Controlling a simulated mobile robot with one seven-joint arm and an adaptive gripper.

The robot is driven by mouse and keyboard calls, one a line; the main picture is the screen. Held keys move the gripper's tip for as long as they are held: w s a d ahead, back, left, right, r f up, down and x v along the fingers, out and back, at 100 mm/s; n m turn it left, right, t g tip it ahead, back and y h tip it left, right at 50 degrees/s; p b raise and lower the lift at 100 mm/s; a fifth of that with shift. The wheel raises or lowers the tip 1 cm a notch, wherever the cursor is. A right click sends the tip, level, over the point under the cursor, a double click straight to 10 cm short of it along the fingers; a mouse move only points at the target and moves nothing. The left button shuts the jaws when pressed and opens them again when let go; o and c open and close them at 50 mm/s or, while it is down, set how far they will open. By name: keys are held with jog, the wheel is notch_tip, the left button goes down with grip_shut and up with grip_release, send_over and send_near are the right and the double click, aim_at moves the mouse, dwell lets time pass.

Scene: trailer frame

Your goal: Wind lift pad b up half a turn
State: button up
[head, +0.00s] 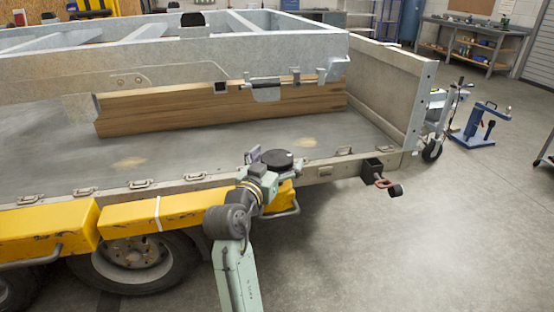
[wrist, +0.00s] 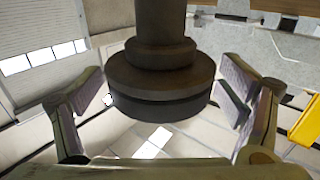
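Lift pad b appears to be the dark round disc (head: 277,157) at the end of my arm, by the trailer's near side rail. In the wrist view the dark stepped disc and stem (wrist: 160,78) fill the top middle, with the wider flange lowest in the picture. My gripper (wrist: 163,92) is open, with one finger on each side of the disc and a visible gap on both sides. In the head view my gripper (head: 265,162) is small and partly hidden by the pad and wrist. The pad's thread and lower support are hidden there.
The trailer side rail (head: 325,170) and yellow bars (head: 185,208) lie close to my arm. A brown lever with a black knob (head: 388,187) sticks out at the trailer corner. A blue stand (head: 480,125) is at the right. The floor at lower right is clear.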

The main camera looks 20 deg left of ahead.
jog(key=c, duration=1.1)
jog(key=shift+o, duration=0.2)
jog(key=shift+d+n+y+p, duration=0.1)
jog(key=shift+n+y+p, duration=0.2)
jog(key=shift+y, duration=0.1)
